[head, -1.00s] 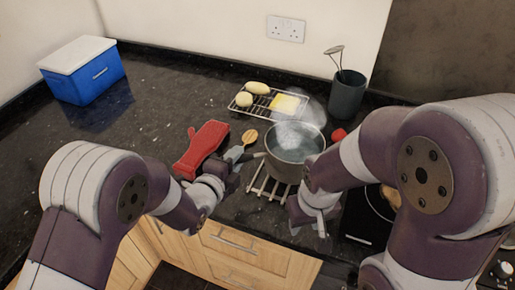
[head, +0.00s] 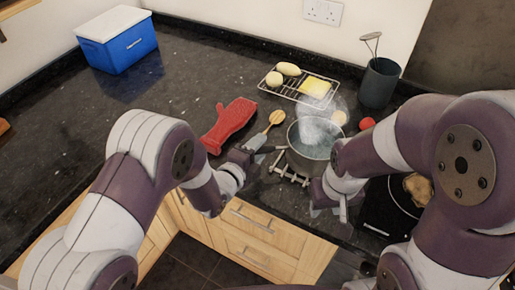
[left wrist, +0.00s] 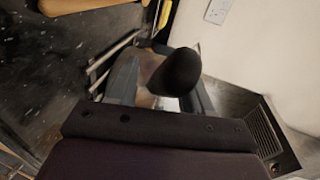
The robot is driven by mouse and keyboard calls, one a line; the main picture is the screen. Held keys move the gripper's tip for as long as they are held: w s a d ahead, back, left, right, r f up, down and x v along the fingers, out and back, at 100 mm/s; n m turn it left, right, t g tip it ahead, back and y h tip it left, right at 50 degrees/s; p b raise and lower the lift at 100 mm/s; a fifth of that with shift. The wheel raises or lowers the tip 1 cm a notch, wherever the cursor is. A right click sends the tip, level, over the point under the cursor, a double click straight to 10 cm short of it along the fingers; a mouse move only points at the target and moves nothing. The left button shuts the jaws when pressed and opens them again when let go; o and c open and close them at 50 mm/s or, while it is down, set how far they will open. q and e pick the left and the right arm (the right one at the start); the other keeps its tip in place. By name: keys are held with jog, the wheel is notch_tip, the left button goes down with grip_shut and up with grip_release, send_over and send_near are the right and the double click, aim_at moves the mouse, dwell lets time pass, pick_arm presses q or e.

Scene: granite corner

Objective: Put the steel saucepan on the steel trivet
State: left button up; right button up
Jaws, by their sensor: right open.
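The steel saucepan (head: 313,150), with steam or glare over it, stands at the centre of the head view, its handle (head: 270,149) pointing left. The steel trivet (head: 284,173) shows as slats below the pan's near left side; the pan hides its far part. I cannot tell whether the pan touches it. My left gripper (head: 255,150) is at the handle and appears closed around it; the left wrist view shows the dark rounded handle end (left wrist: 180,72) between the fingers. My right gripper (head: 330,205) is open and empty, nearer the counter's front edge than the pan.
A red oven mitt (head: 230,122) and wooden spoon (head: 270,126) lie left of the pan. A wire rack (head: 292,92) with food is behind it. A utensil pot (head: 380,82), red round item (head: 366,123) and hob (head: 385,205) are right. A blue cooler (head: 118,42) stands far left.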

pick_arm(q)
jog(key=shift+s+r, duration=0.1)
jog(key=shift+r, duration=0.05)
jog(key=b+v, duration=0.1)
jog(key=v, duration=1.1)
jog(key=s+a+f+n+g+y, duration=0.25)
jog(key=a+n+g+y, duration=0.55)
jog(key=a+n, duration=0.75)
jog(key=s+n+g+y, duration=0.1)
jog(key=s+n+g, duration=0.2)
jog(key=s+n, duration=0.3)
jog(key=n, duration=0.2)
jog(key=shift+s+a+r+n, duration=0.35)
jog(key=shift+s+a, duration=0.05)
